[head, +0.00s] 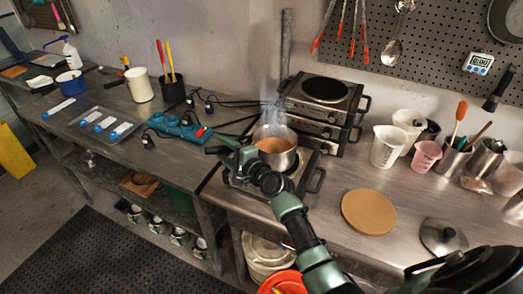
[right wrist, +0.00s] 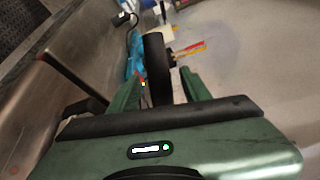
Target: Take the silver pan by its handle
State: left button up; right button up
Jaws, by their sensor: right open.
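The silver pan (head: 289,158) stands upright on a hot plate in the middle of the head view, with orange-brown liquid in it and steam above. Its black handle (head: 214,150) points left. My right gripper (head: 229,151) is at the handle, left of the pan body. In the right wrist view its two green fingers (right wrist: 161,78) are apart, with a black piece, apparently the handle (right wrist: 156,62), between them. I cannot tell whether either finger touches it. The pan body does not show clearly in the wrist view. My left gripper is not in view.
A stacked double hot plate (head: 322,112) stands behind the pan. A blue power strip (head: 178,126) with cables lies to the left. A cork mat (head: 368,211) and a lid (head: 442,237) lie on the right. White cups (head: 387,147) stand behind the mat.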

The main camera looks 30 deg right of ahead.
grip_shut()
jog(key=shift+r, duration=0.2)
jog(key=shift+r, duration=0.1)
